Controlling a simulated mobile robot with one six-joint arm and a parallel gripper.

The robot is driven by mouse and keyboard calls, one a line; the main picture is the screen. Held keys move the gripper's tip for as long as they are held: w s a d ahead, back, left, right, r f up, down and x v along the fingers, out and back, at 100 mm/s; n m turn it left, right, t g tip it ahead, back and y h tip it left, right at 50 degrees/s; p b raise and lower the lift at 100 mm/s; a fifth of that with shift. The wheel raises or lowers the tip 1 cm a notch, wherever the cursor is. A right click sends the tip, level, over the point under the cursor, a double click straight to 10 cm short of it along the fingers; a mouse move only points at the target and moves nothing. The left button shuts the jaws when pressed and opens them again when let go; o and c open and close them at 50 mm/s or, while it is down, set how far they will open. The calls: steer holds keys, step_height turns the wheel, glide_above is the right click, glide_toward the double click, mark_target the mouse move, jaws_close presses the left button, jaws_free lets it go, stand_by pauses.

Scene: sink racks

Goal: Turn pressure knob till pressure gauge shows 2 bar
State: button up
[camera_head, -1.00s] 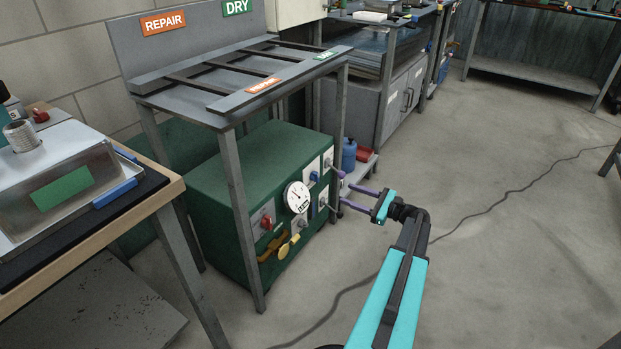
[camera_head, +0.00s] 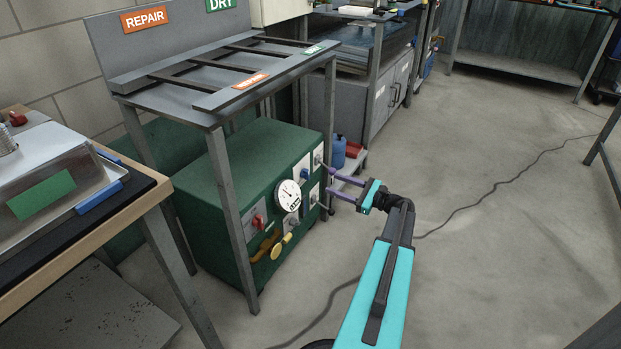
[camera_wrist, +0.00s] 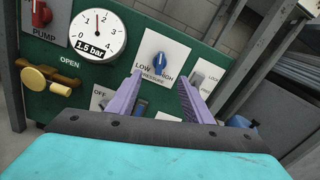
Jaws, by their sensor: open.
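The pressure knob (camera_wrist: 159,63) is a blue knob on a white plate marked LOW, HIGH and PRESSURE in the wrist view. Its pointer stands about upright. The round white pressure gauge (camera_wrist: 97,34) left of it has a label reading 1.5 bar; the gauge also shows in the head view (camera_head: 288,195). My gripper (camera_head: 329,181) is open, with its purple fingers pointing at the green panel. In the wrist view its fingertips (camera_wrist: 160,77) lie below and to either side of the knob, apart from it. Nothing is between the fingers.
The green cabinet (camera_head: 215,178) stands under a grey rack, whose front leg (camera_head: 229,215) rises before the panel. A red PUMP switch (camera_wrist: 41,14) and yellow valve handle (camera_wrist: 47,80) are left. A lower switch (camera_wrist: 141,107) is partly hidden by my fingers.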

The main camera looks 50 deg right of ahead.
mark_target(309, 175)
steer(key=b+x, duration=0.3)
steer(key=x, duration=0.8)
steer(key=shift+w, duration=0.1)
steer(key=shift+c, duration=0.4)
steer(key=c, duration=0.9)
steer(key=shift+c, duration=0.2)
